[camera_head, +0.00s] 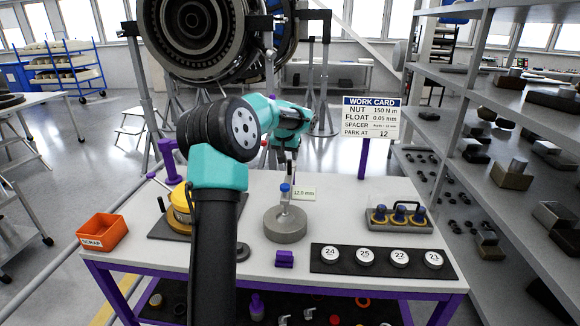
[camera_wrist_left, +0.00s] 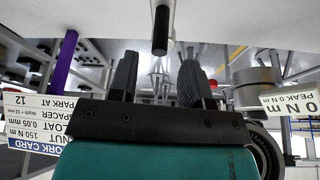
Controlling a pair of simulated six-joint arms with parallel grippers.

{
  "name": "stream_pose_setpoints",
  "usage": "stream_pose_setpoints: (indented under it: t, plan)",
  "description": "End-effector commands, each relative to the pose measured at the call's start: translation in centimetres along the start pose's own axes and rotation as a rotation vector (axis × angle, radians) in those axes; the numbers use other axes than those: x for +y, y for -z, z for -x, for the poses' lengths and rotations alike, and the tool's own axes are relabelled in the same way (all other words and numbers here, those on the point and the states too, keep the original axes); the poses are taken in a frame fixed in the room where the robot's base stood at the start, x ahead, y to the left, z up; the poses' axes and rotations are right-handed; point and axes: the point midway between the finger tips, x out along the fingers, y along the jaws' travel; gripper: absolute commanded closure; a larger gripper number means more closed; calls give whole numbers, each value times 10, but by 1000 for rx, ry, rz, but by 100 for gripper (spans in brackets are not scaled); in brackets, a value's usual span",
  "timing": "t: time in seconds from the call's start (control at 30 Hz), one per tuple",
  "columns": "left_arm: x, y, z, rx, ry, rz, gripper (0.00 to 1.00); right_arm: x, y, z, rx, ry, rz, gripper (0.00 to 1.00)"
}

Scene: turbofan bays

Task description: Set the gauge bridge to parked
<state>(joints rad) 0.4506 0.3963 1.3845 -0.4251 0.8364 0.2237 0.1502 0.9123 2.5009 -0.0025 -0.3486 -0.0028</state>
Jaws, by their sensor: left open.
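What looks like the gauge bridge stands on the table as a round grey base (camera_head: 285,225) with an upright, a blue cap (camera_head: 285,188) and a tag (camera_head: 304,193) reading 12.0 mm. My left gripper (camera_head: 291,145) is above and behind it in the head view, apart from the blue cap. In the left wrist view, which is upside down, its two dark fingers (camera_wrist_left: 157,82) are spread with nothing between them. A dark upright rod (camera_wrist_left: 160,32) shows ahead of the fingers; I cannot tell what it belongs to. The work card (camera_head: 370,117) reads PARK AT 12. My right gripper is out of view.
A black strip (camera_head: 318,265) holds several numbered white discs. A grey holder (camera_head: 398,220) with blue-and-yellow parts stands at right. A yellow round unit (camera_head: 180,208) is partly hidden by my arm. An orange scrap bin (camera_head: 103,232) is at left. A small purple block (camera_head: 284,258) lies in front.

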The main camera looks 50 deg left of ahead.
Motion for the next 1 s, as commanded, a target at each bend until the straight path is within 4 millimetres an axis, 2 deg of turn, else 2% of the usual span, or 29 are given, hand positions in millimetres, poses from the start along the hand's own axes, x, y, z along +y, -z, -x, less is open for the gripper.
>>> stream_pose_setpoints:
  t: [0.2,0.4,0.8,1.0]
  plan:
    - [0,-1,-38,-3,0,-1,56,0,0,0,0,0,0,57]
    - [0,0,-62,-1,0,0,56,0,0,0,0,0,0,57]
    - [0,0,-68,0,0,-1,56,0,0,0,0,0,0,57]
    - [0,0,-68,0,0,-1,75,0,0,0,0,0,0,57]
